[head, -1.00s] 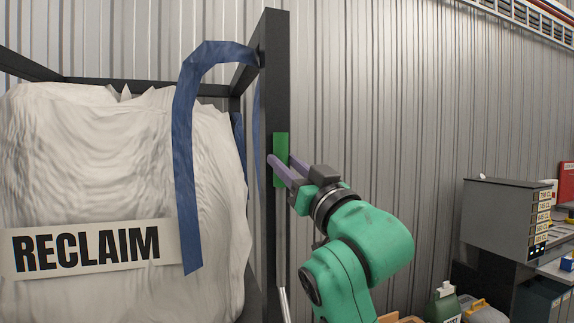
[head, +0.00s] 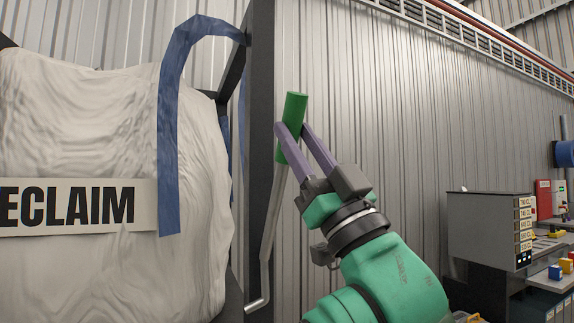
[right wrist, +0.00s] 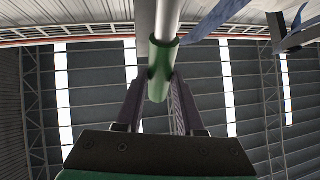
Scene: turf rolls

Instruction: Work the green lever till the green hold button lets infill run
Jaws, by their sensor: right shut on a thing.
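The green lever grip (head: 292,122) sits at the top of a bent grey metal rod (head: 270,222) beside the dark frame post. My right gripper (head: 290,130) is shut on the green grip, with one purple finger on each side. The lever tilts a little to the right. In the right wrist view the green grip (right wrist: 161,72) is between the two fingers (right wrist: 155,90), with the pale rod running up from it. I see no green hold button that I can make out. My left gripper is not in view.
A white bulk bag (head: 90,180) with a RECLAIM label (head: 75,207) and a blue strap (head: 170,130) hangs in a dark frame (head: 260,100) at left. A grey cabinet (head: 485,232) and bench with small items stand at right. The corrugated wall (head: 390,130) is behind.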

